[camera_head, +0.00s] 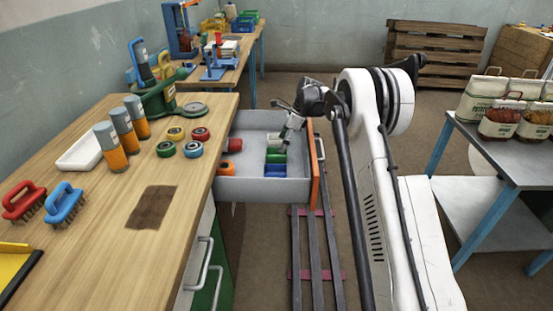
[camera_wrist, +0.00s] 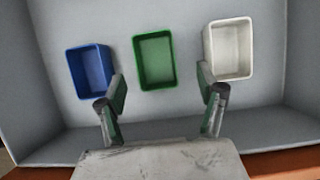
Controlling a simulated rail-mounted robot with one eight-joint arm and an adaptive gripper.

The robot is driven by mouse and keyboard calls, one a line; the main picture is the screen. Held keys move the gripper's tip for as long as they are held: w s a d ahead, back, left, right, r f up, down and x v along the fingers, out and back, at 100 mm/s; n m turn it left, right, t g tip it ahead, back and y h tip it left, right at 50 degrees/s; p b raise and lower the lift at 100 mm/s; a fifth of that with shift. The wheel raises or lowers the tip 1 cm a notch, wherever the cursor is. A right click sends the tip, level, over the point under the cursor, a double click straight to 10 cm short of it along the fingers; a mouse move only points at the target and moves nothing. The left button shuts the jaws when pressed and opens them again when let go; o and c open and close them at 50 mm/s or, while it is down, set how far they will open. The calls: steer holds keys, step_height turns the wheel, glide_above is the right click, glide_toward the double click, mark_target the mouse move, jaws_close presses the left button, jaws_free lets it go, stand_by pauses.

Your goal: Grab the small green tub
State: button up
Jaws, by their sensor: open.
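The small green tub (camera_wrist: 155,60) lies in the open drawer, upright and empty, in the middle of a row of three tubs in the wrist view. A blue tub (camera_wrist: 90,71) is on its left and a white tub (camera_wrist: 228,49) on its right. My gripper (camera_wrist: 163,90) is open and empty, its fingers apart on either side below the green tub. The right finger overlaps the white tub in the picture; I cannot tell if it touches. In the head view the green tub (camera_head: 276,158) shows in the drawer beneath my gripper (camera_head: 287,139).
The grey drawer (camera_head: 245,190) sticks out from the wooden workbench (camera_head: 85,265), with an orange front (camera_head: 314,165). Its walls surround the tubs. Red and orange rolls (camera_head: 233,145) lie in its left part. Sacks stand on a table (camera_head: 500,150) at right.

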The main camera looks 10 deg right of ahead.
mark_target(276, 152)
steer(key=shift+s+a+b+x, duration=0.15)
steer(key=shift+b+x, duration=0.1)
steer(key=shift+x, duration=1.1)
steer(key=shift+s+a+b+x, duration=0.1)
steer(key=shift+s+b+x, duration=0.1)
steer(key=shift+x, duration=1.2)
steer(key=shift+r, duration=0.15)
steer(key=c, duration=1)
